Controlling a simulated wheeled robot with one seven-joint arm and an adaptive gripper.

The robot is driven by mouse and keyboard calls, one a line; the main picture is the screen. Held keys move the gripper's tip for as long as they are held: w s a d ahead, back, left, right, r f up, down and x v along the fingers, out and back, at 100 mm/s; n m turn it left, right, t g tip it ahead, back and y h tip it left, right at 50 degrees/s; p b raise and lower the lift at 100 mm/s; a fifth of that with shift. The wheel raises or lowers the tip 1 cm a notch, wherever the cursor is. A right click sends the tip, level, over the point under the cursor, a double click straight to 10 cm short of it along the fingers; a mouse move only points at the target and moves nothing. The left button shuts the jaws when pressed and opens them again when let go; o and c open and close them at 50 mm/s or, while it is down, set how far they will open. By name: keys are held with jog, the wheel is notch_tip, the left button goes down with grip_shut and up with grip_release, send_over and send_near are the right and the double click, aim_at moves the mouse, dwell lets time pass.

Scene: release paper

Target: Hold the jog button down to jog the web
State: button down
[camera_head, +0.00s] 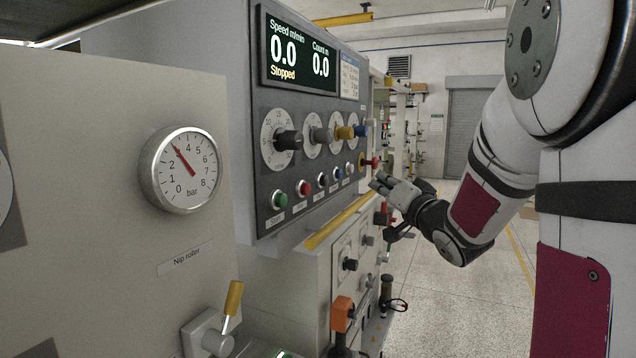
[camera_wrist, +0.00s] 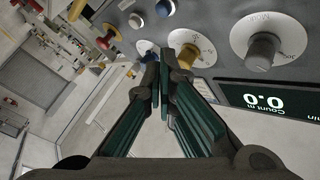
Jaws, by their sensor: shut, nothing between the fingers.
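The control panel (camera_head: 262,130) carries a row of small push buttons: green (camera_head: 280,200), red (camera_head: 304,188), a dark one (camera_head: 322,179), blue (camera_head: 337,173) and a pale one (camera_head: 350,168). The display (camera_head: 298,55) reads speed 0.0, count 0.0 and "Stopped". My gripper (camera_head: 376,182) is shut and empty, to the right of the button row near the panel's far end. In the wrist view its fingertips (camera_wrist: 162,55) point toward the panel; a blue button (camera_wrist: 165,8) shows above them.
A red mushroom button on a yellow base (camera_head: 370,162) is close to my gripper. A yellow rail (camera_head: 340,220) runs below the panel. The floor at right is open.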

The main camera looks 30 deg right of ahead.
aim_at(324, 180)
jog(key=w+a+b, duration=0.4)
jog(key=w+a, duration=0.1)
jog(key=w, duration=0.2)
jog(key=shift+a, duration=0.25)
dwell(0.3)
jog(key=shift+w+a, duration=0.1)
dwell(1.3)
jog(key=shift+w+a, duration=0.15)
jog(key=shift+w, duration=0.1)
